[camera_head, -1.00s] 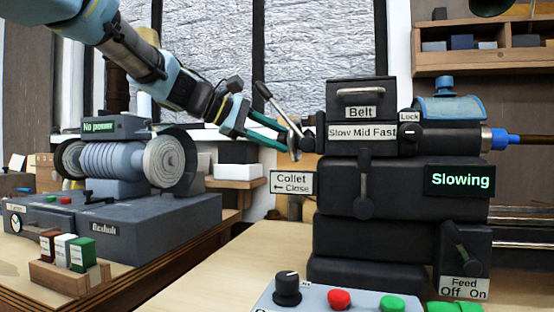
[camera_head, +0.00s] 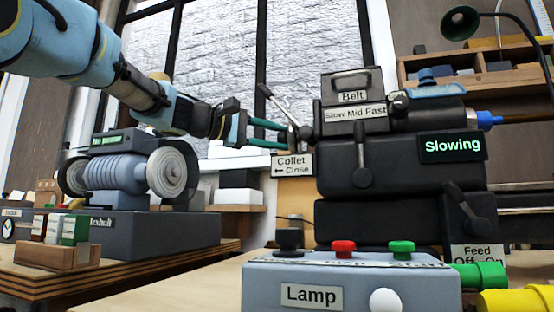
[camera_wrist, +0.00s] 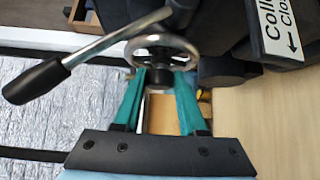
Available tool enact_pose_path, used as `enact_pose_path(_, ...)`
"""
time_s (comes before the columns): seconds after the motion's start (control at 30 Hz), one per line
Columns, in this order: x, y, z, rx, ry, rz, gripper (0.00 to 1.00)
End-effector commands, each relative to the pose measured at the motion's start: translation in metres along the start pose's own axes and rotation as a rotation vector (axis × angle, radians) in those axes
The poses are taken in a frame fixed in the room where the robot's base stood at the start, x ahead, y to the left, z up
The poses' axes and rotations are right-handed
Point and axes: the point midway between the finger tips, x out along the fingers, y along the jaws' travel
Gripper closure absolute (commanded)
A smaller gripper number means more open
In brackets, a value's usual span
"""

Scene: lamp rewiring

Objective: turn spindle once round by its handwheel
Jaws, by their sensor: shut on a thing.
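The handwheel (camera_wrist: 185,45), a small metal ring on the left end of the dark lathe headstock, shows close up in the wrist view. In the head view it is a thin, edge-on disc (camera_head: 293,138). My gripper (camera_wrist: 160,76) has its two teal fingers at the near rim, one each side of a dark hub, and is shut on the handwheel. My gripper (camera_head: 287,136) reaches it from the left in the head view. The spindle itself is hidden inside the headstock (camera_head: 400,215). A green display reads "Slowing" (camera_head: 453,146).
A metal lever with a black grip (camera_wrist: 36,82) crosses close beside the handwheel. The "Collet Close" sign (camera_head: 292,165) hangs just below it. A grey control box (camera_head: 265,275) labelled "Lamp", with red and green buttons, stands in front.

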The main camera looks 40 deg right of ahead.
Motion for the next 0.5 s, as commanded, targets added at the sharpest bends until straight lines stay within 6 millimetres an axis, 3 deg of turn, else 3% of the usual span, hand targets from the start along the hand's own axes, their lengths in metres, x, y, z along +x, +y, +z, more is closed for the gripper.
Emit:
enact_pose_path(0.03,0.0002,-0.0112,-0.001,0.018,0.0,0.016,1.0)
enact_pose_path(0.5,0.001,-0.0145,-0.0015,0.183,-0.001,0.181,1.0)
